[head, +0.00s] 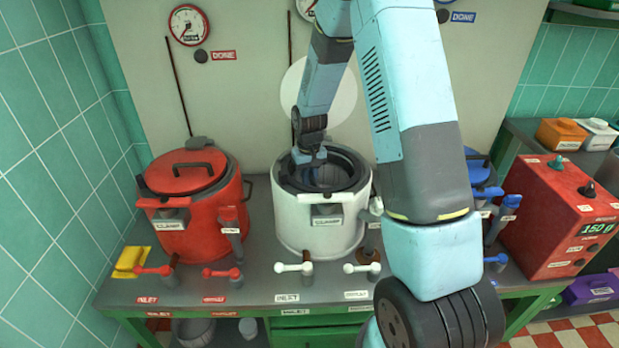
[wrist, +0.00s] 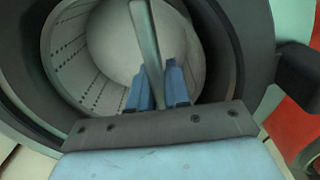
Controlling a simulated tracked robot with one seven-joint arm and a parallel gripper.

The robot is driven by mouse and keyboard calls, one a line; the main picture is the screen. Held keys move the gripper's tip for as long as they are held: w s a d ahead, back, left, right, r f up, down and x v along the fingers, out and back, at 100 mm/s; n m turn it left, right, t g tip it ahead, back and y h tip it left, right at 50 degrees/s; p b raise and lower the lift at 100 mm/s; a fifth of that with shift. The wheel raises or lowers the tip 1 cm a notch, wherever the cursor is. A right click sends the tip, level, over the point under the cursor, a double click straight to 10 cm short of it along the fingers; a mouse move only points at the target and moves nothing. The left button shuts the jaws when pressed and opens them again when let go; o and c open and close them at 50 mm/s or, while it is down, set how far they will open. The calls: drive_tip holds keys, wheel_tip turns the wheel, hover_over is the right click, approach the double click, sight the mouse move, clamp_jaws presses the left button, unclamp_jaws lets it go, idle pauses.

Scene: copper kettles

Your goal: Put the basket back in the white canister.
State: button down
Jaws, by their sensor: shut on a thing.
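The white canister (head: 310,225) stands in the middle of the bench with its lid off and a dark ring (head: 352,160) around its open mouth. My gripper (head: 318,160) is over the canister's mouth, reaching down at its back left part. In the wrist view, my gripper's blue fingers (wrist: 158,86) are shut on the upright bar handle (wrist: 146,38) of the basket. The basket (wrist: 78,68) is pale grey with rows of small holes and shows inside the dark ring. How deep it sits, and whether it rests on anything, I cannot tell.
A lidded red canister (head: 190,215) stands at left, and a blue one (head: 480,172) is partly hidden behind my arm. White valve levers (head: 294,267) stand in front. A red scale box (head: 560,215) is at right, a yellow sponge (head: 133,262) at far left.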

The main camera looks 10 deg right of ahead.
drive_tip(key=shift+s+f, duration=0.15)
drive_tip(key=shift+f, duration=0.3)
idle(0.4)
drive_tip(key=c, duration=1)
unclamp_jaws()
wheel_tip(320, 180, up, 14)
drive_tip(key=shift+f, duration=0.15)
drive_tip(key=s+d+r+t, duration=0.2)
drive_tip(key=s+r, duration=0.5)
drive_tip(key=r, duration=0.3)
drive_tip(key=s+d+r+m+t, duration=0.1)
drive_tip(key=s+r, duration=0.4)
drive_tip(key=s, duration=0.7)
drive_tip(key=s+d+r+t, duration=0.1)
drive_tip(key=s+r, duration=0.5)
drive_tip(key=s, duration=0.6)
drive_tip(key=shift+s+d+m+t, duration=0.2)
drive_tip(key=shift+m+t, duration=0.2)
drive_tip(key=shift+t, duration=0.4)
